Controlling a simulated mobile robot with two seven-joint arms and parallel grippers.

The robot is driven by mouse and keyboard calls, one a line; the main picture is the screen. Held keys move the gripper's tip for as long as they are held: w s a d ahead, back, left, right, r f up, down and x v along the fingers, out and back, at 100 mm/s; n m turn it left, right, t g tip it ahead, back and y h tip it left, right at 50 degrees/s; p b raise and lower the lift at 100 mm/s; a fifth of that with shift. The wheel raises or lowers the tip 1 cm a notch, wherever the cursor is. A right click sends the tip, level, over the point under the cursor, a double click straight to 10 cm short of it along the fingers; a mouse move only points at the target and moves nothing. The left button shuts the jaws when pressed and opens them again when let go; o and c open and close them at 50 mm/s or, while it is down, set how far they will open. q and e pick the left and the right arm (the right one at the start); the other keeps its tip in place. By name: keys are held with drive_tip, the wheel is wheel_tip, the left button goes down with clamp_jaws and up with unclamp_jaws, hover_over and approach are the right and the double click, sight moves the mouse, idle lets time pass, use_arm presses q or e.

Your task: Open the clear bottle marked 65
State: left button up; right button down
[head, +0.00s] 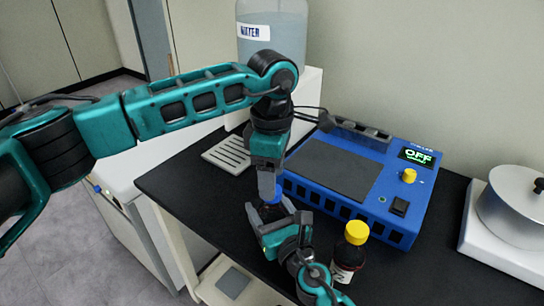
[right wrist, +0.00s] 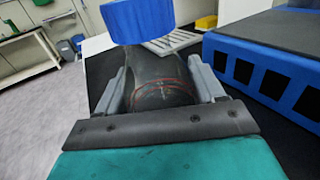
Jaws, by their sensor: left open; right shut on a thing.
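My right gripper (head: 268,216) is shut on a dark see-through bottle (right wrist: 160,78) with red markings and a blue cap (right wrist: 138,20). Its two fingers (right wrist: 160,90) press the bottle's sides in the right wrist view. In the head view the bottle is mostly hidden by the grippers. A little blue shows between them. My left gripper (head: 267,185) points down from above, open, with its fingertips at the top of the bottle. I cannot tell whether they touch the cap. The number on the bottle is not readable.
A dark bottle (head: 346,275) with a yellow cap (head: 356,232) stands on the black bench top (head: 180,186), right of my right gripper. A blue device (head: 405,190) showing OFF sits behind. A silver pot (head: 510,205) is at right, a water container (head: 272,35) at the back.

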use_arm(q)
drive_tip(key=shift+f, duration=1.45)
drive_tip(key=shift+c, duration=0.2)
drive_tip(key=c, duration=1)
drive_tip(key=n, duration=0.6)
drive_tip(key=shift+c, duration=0.2)
drive_tip(key=shift+r, duration=0.1)
drive_tip(key=shift+r, duration=1.05)
drive_tip(key=shift+r, duration=0.1)
